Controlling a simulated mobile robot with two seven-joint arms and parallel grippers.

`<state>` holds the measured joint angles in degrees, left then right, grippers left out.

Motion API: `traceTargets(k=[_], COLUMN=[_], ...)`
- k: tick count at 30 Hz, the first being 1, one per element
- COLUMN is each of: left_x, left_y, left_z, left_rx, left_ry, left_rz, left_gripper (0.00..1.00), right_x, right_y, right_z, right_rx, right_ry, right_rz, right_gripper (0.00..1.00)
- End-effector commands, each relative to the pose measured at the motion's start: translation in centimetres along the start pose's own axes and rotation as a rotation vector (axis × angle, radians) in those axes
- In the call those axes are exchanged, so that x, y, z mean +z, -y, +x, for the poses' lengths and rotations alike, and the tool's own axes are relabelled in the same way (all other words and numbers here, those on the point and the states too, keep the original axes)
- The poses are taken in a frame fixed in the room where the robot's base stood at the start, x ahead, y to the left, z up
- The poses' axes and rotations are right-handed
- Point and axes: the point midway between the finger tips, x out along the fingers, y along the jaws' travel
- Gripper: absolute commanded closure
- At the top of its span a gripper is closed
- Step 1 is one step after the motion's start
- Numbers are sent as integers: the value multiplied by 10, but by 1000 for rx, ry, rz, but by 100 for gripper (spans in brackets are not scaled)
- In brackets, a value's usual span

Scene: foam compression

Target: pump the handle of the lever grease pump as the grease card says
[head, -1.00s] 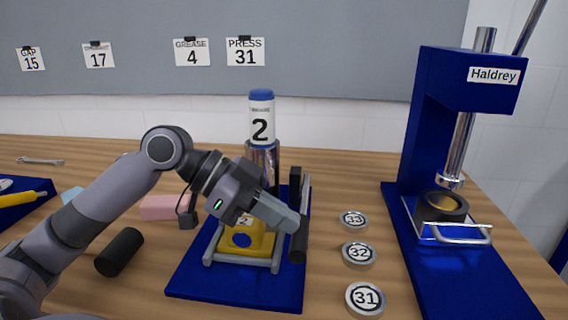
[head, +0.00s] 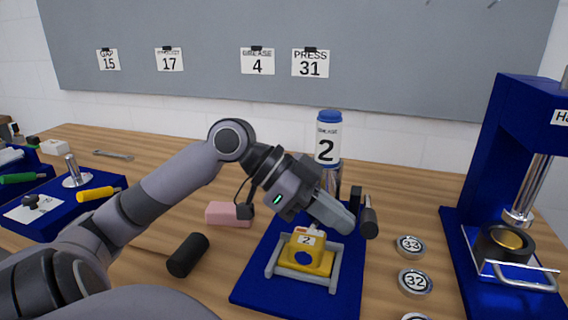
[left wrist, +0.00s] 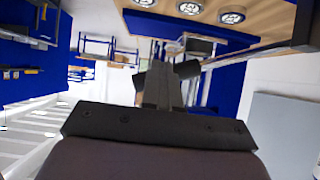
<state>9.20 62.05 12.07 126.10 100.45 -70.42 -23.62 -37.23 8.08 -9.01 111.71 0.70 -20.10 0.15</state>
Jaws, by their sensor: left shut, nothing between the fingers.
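The lever grease pump stands on a blue base plate (head: 262,288), with a metal cylinder (head: 331,180) topped by a white, blue-capped container (head: 327,145) marked 2. Its black handle grip (head: 369,220) is at the right side, by a black upright (head: 356,199). My left gripper (head: 348,224) is shut and empty, its fingers right beside the grip; contact cannot be told. In the left wrist view a dark cylinder, likely the grip (left wrist: 205,68), lies just beyond the fingers (left wrist: 163,84). The grease card (head: 257,61) on the wall reads 4. My right gripper is not in view.
A yellow block (head: 306,257) marked 2 sits in a grey frame on the plate. Numbered discs (head: 415,282) lie to the right, before a blue press (head: 482,235). A black cylinder (head: 187,255) and pink block (head: 228,214) lie left, under my arm.

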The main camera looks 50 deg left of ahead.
Motion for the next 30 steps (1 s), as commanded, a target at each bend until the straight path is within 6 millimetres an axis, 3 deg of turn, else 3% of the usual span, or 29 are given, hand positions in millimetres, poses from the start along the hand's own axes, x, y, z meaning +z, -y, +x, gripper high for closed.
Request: traceTargets(k=[18, 30], left_x=[1, 1], left_y=[4, 4], left_z=[-81, -89], left_rx=[-3, -1], left_ry=[-2, -2], left_rz=[0, 1], left_gripper=[100, 100], right_x=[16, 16], right_y=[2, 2], right_z=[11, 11], right_rx=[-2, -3], right_ry=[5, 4], right_rz=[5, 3], right_gripper=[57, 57])
